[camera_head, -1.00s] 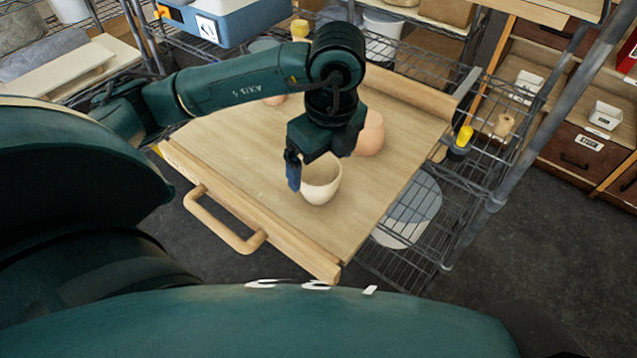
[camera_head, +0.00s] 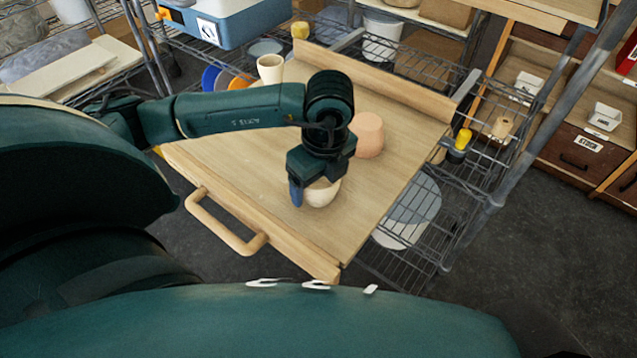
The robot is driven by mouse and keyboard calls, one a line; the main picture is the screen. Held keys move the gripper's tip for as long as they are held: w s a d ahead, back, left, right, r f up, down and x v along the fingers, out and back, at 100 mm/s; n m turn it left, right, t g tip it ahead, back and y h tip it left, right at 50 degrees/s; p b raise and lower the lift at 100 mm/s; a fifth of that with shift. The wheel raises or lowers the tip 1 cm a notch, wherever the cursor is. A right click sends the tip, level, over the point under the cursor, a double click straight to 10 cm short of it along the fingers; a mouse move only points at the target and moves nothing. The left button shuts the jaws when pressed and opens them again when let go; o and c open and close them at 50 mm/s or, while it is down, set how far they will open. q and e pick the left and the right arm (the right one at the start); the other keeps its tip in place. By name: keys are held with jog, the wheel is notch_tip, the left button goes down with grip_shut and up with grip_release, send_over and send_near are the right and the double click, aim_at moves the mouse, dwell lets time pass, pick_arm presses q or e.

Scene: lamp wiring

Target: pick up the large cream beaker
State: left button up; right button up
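A cream beaker (camera_head: 323,194) stands on the wooden tray board (camera_head: 390,200), directly under my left gripper (camera_head: 311,190). The gripper points down and hides most of the beaker's rim and upper part. One blue finger shows at the beaker's left side; the other finger is hidden, so I cannot tell whether it grips. A second cream beaker (camera_head: 270,68) stands at the board's far left, behind my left arm. My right gripper is not in view.
A salmon-coloured pot (camera_head: 368,135) stands on the board just behind and right of the gripper. The board has a raised back rail (camera_head: 375,80) and a front handle (camera_head: 225,222). Wire shelving (camera_head: 465,200) lies to the right. The board's right front is clear.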

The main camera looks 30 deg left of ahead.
pick_arm(q)
jog(key=c, duration=0.7)
